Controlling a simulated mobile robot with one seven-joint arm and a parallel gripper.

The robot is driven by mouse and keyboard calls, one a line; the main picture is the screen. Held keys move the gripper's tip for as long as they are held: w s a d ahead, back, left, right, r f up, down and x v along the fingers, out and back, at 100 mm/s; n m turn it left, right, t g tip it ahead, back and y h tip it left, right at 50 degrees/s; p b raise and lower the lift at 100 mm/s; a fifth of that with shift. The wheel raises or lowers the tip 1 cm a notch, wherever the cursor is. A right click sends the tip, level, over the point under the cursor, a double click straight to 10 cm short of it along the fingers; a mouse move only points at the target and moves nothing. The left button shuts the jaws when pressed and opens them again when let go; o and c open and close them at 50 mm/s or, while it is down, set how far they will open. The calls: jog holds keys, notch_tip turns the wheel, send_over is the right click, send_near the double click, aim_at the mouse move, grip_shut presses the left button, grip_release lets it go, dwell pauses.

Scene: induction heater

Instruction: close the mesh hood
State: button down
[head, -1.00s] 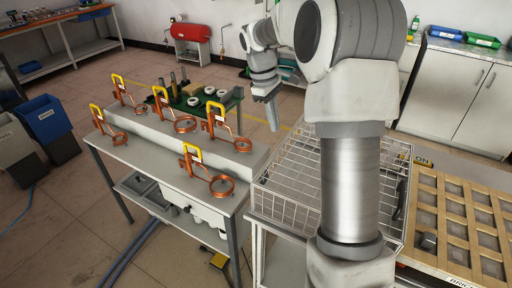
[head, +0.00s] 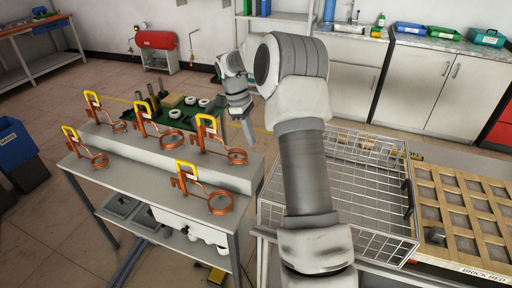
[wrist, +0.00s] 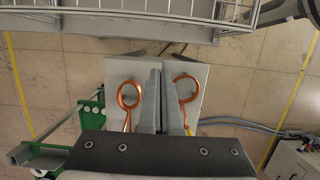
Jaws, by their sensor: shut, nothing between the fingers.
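The mesh hood (head: 375,205) is a pale wire cage on the bench right of centre in the head view, partly hidden behind my arm. A dark handle shows on its right side. I cannot tell for sure how far it stands open. Its wire edge (wrist: 205,10) also runs along the top of the wrist view. My gripper (head: 249,137) is shut and empty, beyond and left of the hood, apart from it. In the wrist view my fingers (wrist: 162,85) lie together, with copper coils showing on either side of them.
Several copper coils with yellow handles (head: 188,170) stand on the grey bench (head: 130,158) left of the hood. A wooden brick-bed lattice (head: 465,215) lies right of the hood. White cabinets (head: 425,88) stand behind.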

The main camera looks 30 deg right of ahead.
aim_at(392, 191)
jog(key=s+d+f, duration=0.4)
jog(key=f, duration=0.4)
jog(key=shift+s+f, duration=0.3)
jog(key=shift+s, duration=0.05)
jog(key=s+d+p, duration=0.2)
jog(key=s+d, duration=0.7)
jog(key=s, duration=0.1)
jog(key=s+d+p, duration=0.2)
jog(key=s+d, duration=0.8)
jog(key=s, duration=0.1)
jog(key=s+d+p, duration=0.3)
jog(key=s+d, duration=0.6)
jog(key=s, duration=0.1)
jog(key=shift+s+d, duration=0.15)
jog(key=shift+s, duration=0.2)
jog(key=w+a, duration=0.1)
jog(key=w, duration=0.1)
jog(key=w+a, duration=0.1)
jog(key=a, duration=0.1)
jog(key=shift+w+r, duration=0.1)
jog(key=shift+w, duration=0.25)
jog(key=v, duration=0.9)
jog(key=shift+s+r, duration=0.1)
jog(key=shift+r, duration=0.25)
